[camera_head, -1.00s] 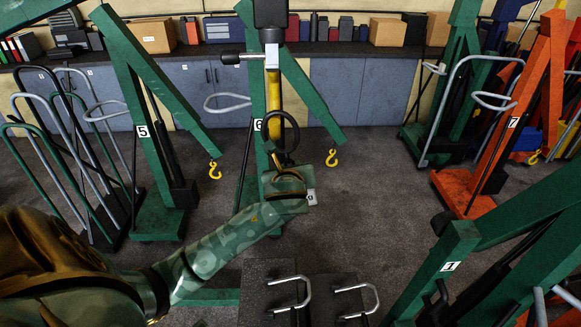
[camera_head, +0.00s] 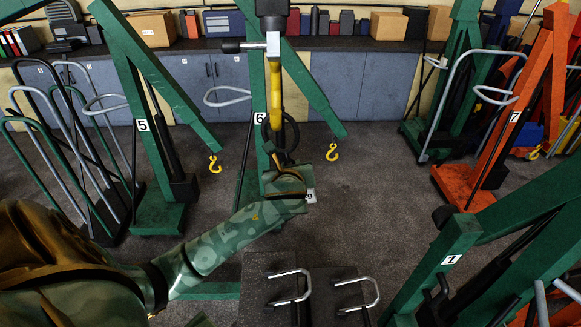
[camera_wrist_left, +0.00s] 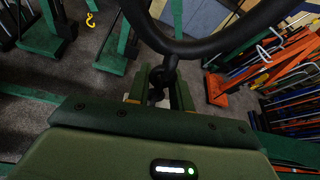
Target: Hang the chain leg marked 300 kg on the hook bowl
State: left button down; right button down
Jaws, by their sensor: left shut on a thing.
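My left gripper (camera_head: 286,172), in the middle of the head view, is shut on a dark link below a large black ring (camera_head: 294,137). The ring stands upright above the jaws; it arches across the top of the left wrist view (camera_wrist_left: 178,46). A yellow hook part (camera_head: 292,85) hangs under a silver crosspiece (camera_head: 272,45) and reaches down to the ring. I cannot tell whether the ring is around the yellow part or only beside it. No 300 kg marking is readable. The lower chain is hidden by the gripper. My right gripper is out of view.
Small yellow hooks (camera_head: 214,164) (camera_head: 332,152) hang from green booms. Dark floor (camera_head: 380,190) is free right of the gripper.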

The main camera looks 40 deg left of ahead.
pick_arm(q)
jog(key=shift+r, duration=0.1)
jog(key=c, duration=1.2)
grip_release()
jog(key=shift+o, duration=0.2)
jog(key=shift+d, duration=0.1)
